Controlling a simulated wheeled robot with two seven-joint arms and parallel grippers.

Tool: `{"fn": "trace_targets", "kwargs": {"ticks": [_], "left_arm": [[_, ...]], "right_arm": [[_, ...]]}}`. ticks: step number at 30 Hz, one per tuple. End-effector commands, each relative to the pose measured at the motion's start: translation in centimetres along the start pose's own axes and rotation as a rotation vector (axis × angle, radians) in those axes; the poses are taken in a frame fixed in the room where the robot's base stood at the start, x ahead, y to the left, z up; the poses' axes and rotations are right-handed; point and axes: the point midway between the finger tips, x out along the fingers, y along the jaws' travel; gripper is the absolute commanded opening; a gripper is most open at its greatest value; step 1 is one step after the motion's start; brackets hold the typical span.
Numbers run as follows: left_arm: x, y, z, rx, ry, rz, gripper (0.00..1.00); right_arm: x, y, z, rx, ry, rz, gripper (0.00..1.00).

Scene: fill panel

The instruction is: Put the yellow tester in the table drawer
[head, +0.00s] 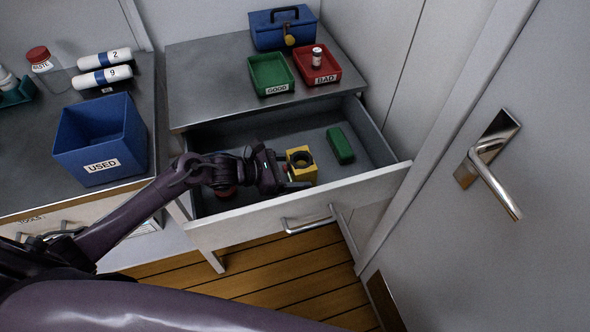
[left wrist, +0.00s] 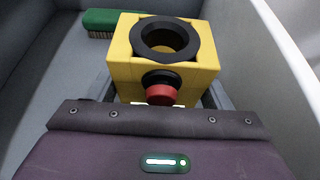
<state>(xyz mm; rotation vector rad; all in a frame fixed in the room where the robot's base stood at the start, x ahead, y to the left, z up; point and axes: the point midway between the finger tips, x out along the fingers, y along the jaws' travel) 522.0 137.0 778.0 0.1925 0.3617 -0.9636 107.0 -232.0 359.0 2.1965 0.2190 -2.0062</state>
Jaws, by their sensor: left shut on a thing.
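The yellow tester (head: 301,165) is a block with a black ring on top and a red button on its side. It is inside the open table drawer (head: 375,181), near the front wall. My left gripper (head: 291,178) is shut on the tester. In the left wrist view the tester (left wrist: 190,72) is upright between the fingers, with the drawer's grey floor (left wrist: 62,65) around it. I cannot tell whether its base touches the drawer floor. My right gripper is not in view.
A green block (head: 341,145), brush-like in the left wrist view, lies in the drawer right of the tester. A red thing (head: 226,191) is partly hidden under my arm. Green and red trays (head: 270,74) and a blue box stand on the table above. A door handle (head: 490,160) juts out at right.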

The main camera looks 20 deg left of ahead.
Motion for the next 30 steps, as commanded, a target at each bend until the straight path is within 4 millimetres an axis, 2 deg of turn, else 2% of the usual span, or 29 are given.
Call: {"fn": "trace_targets", "kwargs": {"ticks": [1, 6, 14, 17, 21, 30], "left_arm": [[0.1, 0.0, -0.2, 0.001, 0.0, 0.0, 0.74], [0.0, 0.0, 0.0, 0.0, 0.0, 0.0, 0.94], [0.0, 0.0, 0.0, 0.0, 0.0, 0.0, 0.94], [-0.2, 0.0, 0.5, -0.001, -0.001, -0.001, 0.94], [-2.1, 0.0, 0.0, 0.003, 0.004, 0.001, 0.94], [-6.6, 0.0, 0.0, 0.0, 0.003, 0.0, 0.94]], "right_arm": [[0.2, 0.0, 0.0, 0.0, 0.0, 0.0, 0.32], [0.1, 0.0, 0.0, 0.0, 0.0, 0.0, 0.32], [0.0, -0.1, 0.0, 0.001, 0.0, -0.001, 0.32], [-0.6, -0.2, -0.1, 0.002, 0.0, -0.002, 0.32], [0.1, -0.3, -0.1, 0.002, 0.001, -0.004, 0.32], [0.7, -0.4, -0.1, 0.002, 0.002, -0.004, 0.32]]}}
